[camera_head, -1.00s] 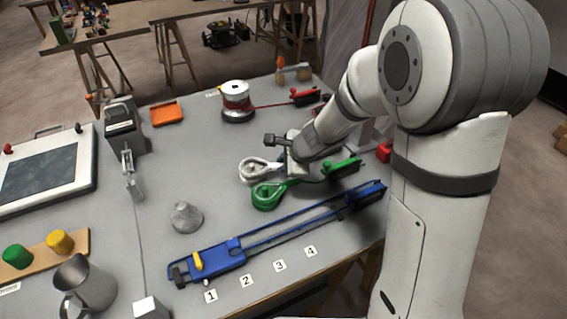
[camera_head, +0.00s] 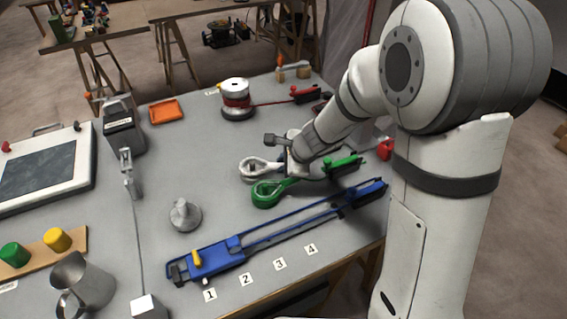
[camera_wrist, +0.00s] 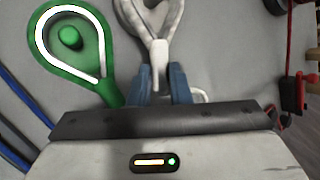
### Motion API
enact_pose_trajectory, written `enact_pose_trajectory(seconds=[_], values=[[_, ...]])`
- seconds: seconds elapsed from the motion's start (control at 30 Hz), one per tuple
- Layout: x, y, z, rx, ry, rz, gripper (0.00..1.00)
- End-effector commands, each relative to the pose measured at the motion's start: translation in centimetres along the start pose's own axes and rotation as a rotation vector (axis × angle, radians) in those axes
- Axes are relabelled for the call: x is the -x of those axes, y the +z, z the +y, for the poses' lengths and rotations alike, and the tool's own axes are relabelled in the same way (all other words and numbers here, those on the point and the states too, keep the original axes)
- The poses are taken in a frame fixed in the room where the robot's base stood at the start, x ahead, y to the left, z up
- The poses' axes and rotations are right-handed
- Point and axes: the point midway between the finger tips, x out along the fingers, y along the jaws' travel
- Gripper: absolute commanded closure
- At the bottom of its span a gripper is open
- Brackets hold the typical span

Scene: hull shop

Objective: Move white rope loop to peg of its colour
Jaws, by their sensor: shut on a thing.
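The white rope loop (camera_head: 254,170) is teardrop-shaped and lies beside the green rope loop (camera_head: 266,199). In the wrist view the white loop (camera_wrist: 157,46) is centred, its far end cut off by the top edge. My gripper (camera_wrist: 160,88) is shut on its narrow tail, with blue fingers on either side. In the head view my gripper (camera_head: 293,163) is low over the table and partly hidden by the wrist. I cannot tell whether a peg stands inside the white loop.
A long blue fixture (camera_head: 215,259) lies nearer, left of and below the loops. A grey cone (camera_head: 185,215) stands left. A spool with red rope (camera_head: 236,98) and an orange tray (camera_head: 166,112) are farther back.

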Motion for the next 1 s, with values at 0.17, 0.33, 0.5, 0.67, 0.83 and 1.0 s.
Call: enact_pose_trajectory(seconds=[0.17,0.33,0.5,0.67,0.83,1.0], values=[[0.0,0.0,-0.02,0.0,0.0,0.0,1.0],[0.0,0.0,-0.02,0.001,0.0,0.0,1.0],[0.0,0.0,-0.01,0.001,0.0,0.0,0.69],[-0.01,0.0,0.0,0.001,0.0,0.0,0.57],[-0.02,-0.01,0.01,0.001,0.0,0.0,0.55],[-0.02,-0.01,0.01,0.001,0.0,0.0,0.41]])
